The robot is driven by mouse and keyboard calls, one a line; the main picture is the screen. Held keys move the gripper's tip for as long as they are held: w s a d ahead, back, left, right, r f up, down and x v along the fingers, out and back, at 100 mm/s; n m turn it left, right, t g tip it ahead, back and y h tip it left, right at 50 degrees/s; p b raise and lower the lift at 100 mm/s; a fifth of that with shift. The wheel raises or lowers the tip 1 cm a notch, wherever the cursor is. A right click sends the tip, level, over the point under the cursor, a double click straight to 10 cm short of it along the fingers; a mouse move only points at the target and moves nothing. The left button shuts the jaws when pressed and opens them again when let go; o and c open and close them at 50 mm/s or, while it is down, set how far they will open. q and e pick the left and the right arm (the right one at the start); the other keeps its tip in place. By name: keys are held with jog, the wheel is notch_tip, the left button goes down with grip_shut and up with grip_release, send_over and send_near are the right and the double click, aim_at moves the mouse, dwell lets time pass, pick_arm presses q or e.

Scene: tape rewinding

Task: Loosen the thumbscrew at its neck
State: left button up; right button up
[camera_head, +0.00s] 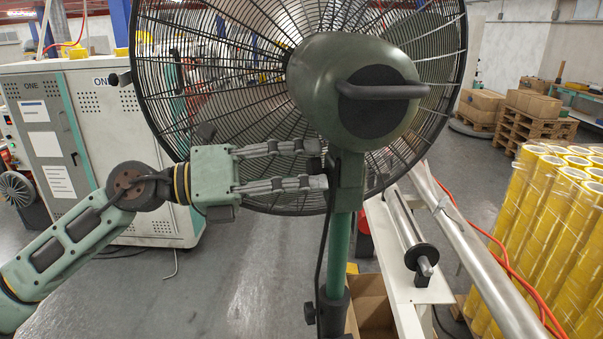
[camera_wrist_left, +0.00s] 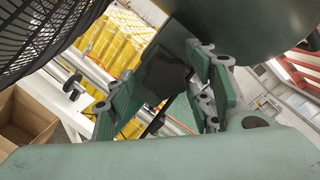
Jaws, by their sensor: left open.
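A large pedestal fan with a dark wire cage and a green motor housing (camera_head: 345,85) stands in front of me on a green pole (camera_head: 338,250). A dark thumbscrew (camera_wrist_left: 165,75) shows at its neck in the left wrist view. My left gripper (camera_head: 318,165) reaches in from the left, level with the neck. Its two fingers are open, one above and one below the thumbscrew. In the left wrist view the fingers (camera_wrist_left: 172,66) lie on either side of it; I cannot tell if they touch it. My right gripper is not in view.
A second dark knob (camera_head: 310,312) sits on the lower pole collar. A white frame with a metal roller (camera_head: 405,225) and an open cardboard box (camera_head: 372,312) are close on the right. Yellow tape rolls (camera_head: 545,215) stand further right.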

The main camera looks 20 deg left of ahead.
pick_arm(q)
jog(key=shift+s, duration=0.1)
jog(key=v, duration=1.2)
jog(key=shift+f, duration=0.1)
dwell(0.7)
